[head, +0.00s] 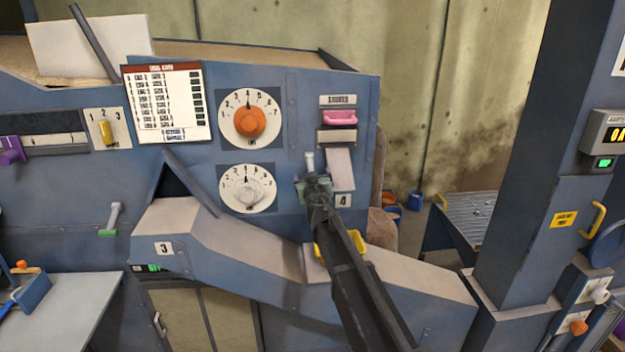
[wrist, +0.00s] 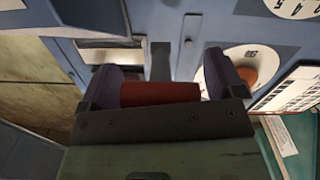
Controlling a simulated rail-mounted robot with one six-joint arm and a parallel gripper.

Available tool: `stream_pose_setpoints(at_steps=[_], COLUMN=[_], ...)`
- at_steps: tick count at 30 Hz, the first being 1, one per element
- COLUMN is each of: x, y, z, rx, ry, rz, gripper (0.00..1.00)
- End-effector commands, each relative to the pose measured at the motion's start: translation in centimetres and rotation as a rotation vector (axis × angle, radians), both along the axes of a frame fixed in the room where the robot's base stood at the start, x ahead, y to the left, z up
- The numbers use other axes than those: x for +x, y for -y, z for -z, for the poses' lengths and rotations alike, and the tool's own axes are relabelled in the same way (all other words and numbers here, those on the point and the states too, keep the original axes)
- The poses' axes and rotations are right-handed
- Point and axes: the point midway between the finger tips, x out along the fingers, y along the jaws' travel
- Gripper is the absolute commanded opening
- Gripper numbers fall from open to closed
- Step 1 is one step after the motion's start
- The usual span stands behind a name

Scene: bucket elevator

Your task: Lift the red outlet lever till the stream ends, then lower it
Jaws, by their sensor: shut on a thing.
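The red handle of the outlet lever (wrist: 160,93) lies crosswise between my gripper's two dark pads in the wrist view. My gripper (wrist: 168,88) is shut on it. A grey lever arm (wrist: 160,62) runs from the handle toward the blue panel. In the head view, my gripper (head: 314,180) is at the panel's right part, just left of the plate marked 4, and hides the red handle. A short pale stem (head: 310,161) shows just above it. No stream can be made out in either view.
An orange-knobbed dial (head: 249,121) and a grey-knobbed dial (head: 246,188) are left of my gripper. A pink handle (head: 340,118) is above it. A sloping blue chute (head: 420,287) with a yellow handle (head: 357,241) lies below. A blue column (head: 535,150) stands at right.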

Motion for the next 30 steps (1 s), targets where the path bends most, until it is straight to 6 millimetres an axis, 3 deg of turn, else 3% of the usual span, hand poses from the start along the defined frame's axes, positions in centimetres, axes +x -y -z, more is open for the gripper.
stream_pose_setpoints(at_steps=[28, 29, 30], x=[0.25, 0.25, 0.24], y=[-0.17, -0.17, -0.16], z=[-0.12, -0.12, -0.12], rx=[0.002, 0.002, 0.002], ry=[-0.001, -0.001, -0.001], rz=[-0.002, -0.002, -0.002], gripper=[0.46, 0.93, 0.99])
